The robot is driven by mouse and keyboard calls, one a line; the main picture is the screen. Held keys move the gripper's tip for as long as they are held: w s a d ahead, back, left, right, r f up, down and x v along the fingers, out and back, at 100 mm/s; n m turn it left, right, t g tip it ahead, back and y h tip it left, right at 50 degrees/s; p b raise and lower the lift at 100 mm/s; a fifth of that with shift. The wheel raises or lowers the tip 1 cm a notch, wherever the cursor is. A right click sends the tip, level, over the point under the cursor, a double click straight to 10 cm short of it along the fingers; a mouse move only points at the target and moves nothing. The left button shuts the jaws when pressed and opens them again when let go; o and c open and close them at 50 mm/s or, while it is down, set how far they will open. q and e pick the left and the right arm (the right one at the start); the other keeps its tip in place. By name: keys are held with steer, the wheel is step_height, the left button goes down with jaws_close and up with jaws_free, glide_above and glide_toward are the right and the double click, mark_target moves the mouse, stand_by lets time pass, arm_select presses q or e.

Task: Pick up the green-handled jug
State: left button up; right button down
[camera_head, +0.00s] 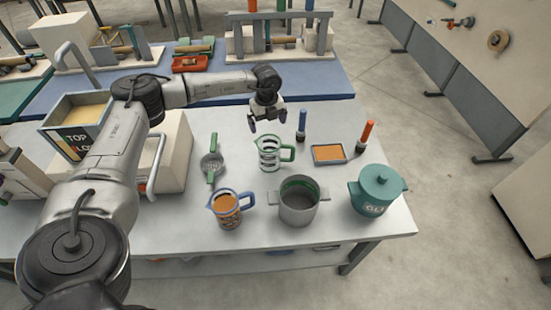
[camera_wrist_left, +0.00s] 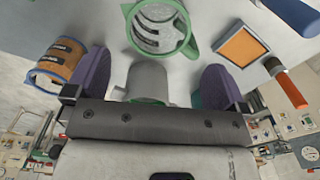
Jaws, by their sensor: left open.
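The green-handled jug (camera_head: 268,152) stands upright on the white table. It is clear-looking with a green rim and a green handle pointing right, and it also shows at the top of the left wrist view (camera_wrist_left: 158,28). My left gripper (camera_head: 268,121) is open and empty, just behind the jug and apart from it in the head view. In the left wrist view its two dark purple fingers (camera_wrist_left: 155,85) are spread wide, and the jug is not between them. My right gripper is in neither view.
Near the jug stand a blue-handled jug (camera_head: 228,208), a grey pot (camera_head: 297,209), a teal lidded pot (camera_head: 371,200), an orange-filled tray (camera_head: 329,161), a green-handled strainer (camera_head: 212,160), a blue-handled brush (camera_head: 302,124) and an orange-handled brush (camera_head: 366,133).

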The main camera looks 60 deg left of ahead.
arm_select(q)
glide_toward(269, 146)
steer(key=shift+s+d+f+b, duration=0.25)
steer(key=shift+s+d+f, duration=0.2)
steer(key=shift+d+f, duration=0.2)
steer(key=shift+s+d+f+b, duration=0.2)
steer(key=shift+s+d+f, duration=0.3)
steer(key=shift+d, duration=0.1)
step_height(269, 146, down, 4)
steer(key=shift+w+d+f+b, duration=0.1)
steer(key=shift+b, duration=0.3)
steer(key=shift+f, duration=0.4)
steer(key=c, duration=0.8)
